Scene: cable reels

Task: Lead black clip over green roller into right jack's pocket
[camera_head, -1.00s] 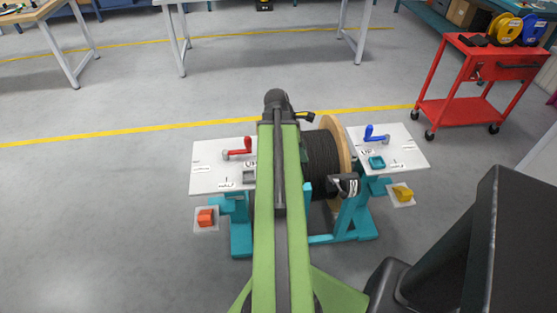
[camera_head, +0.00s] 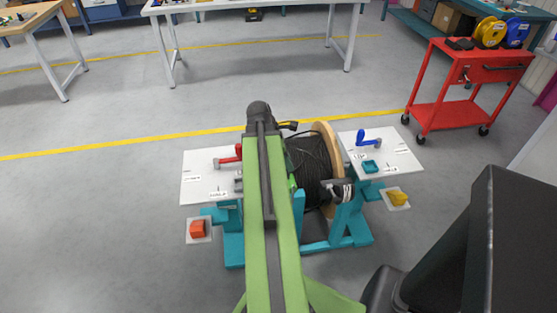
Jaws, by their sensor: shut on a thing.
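My green arm reaches up the middle of the view. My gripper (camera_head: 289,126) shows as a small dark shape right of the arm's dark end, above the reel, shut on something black. I take this to be the black clip; its outline is too small to tell. Black cable runs from near there to the cable reel (camera_head: 331,150), which has a wooden flange. The right jack (camera_head: 349,218) is teal; a teal square pocket (camera_head: 371,167) sits on its white top. A small green patch (camera_head: 292,182) beside my arm may be the green roller.
The left white panel (camera_head: 196,186) has a red lever (camera_head: 228,157); the right one has a blue lever (camera_head: 369,139). Orange (camera_head: 197,229) and yellow (camera_head: 398,199) blocks lie on small pads. A red cart (camera_head: 452,115) stands right. Open floor lies left.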

